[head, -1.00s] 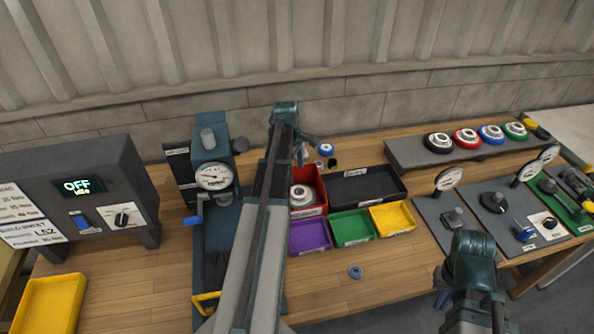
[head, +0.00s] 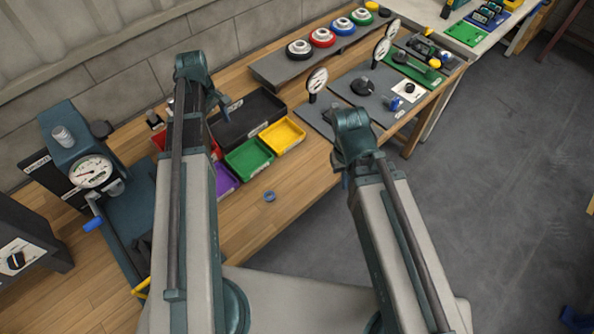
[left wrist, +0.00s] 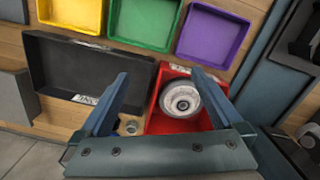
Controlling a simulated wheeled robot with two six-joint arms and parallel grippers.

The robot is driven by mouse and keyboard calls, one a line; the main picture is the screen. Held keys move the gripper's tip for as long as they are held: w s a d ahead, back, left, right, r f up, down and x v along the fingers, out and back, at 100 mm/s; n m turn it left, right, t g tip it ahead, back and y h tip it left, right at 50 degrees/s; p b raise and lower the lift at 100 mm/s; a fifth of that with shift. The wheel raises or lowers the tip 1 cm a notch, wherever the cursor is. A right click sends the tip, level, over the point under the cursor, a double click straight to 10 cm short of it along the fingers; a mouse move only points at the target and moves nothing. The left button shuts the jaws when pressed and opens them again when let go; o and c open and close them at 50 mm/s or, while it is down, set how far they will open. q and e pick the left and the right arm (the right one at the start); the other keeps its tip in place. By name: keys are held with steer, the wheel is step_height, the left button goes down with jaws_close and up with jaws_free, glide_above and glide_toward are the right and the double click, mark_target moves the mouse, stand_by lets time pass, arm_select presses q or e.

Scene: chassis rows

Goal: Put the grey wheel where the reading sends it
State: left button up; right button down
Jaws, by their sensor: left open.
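The grey wheel (left wrist: 182,98) lies in the red bin (left wrist: 160,125) in the left wrist view. My left gripper (left wrist: 160,76) is open above that bin, its right finger overlapping the wheel's edge in the picture and its left finger over the black bin's side. Nothing is between the fingers. In the head view my left arm hides the wheel and most of the red bin (head: 159,140); my left gripper (head: 220,103) shows beyond the arm. A round dial gauge (head: 91,172) stands at left; its reading is too small to tell. My right gripper (head: 344,180) is mostly hidden behind its arm.
A black bin (head: 222,134), a green bin (head: 236,163), a yellow bin (head: 271,146) and a purple bin (head: 226,181) stand close by. A small blue ring (head: 270,197) lies on open wood. A grey shelf (head: 270,74) holds several coloured wheels. Dial stations fill the right side.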

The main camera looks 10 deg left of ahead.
arm_select(q)
steer(key=s+d+m, duration=0.4)
steer(key=d+m, duration=0.2)
steer(key=d, duration=0.3)
steer(key=s+d+m+y, duration=0.1)
steer(key=s+d+m, duration=0.4)
steer(key=d, duration=0.4)
steer(key=s+d+m+y, duration=0.1)
steer(key=s+d+m, duration=0.4)
steer(key=d, duration=0.5)
steer(key=shift+m, duration=1.1)
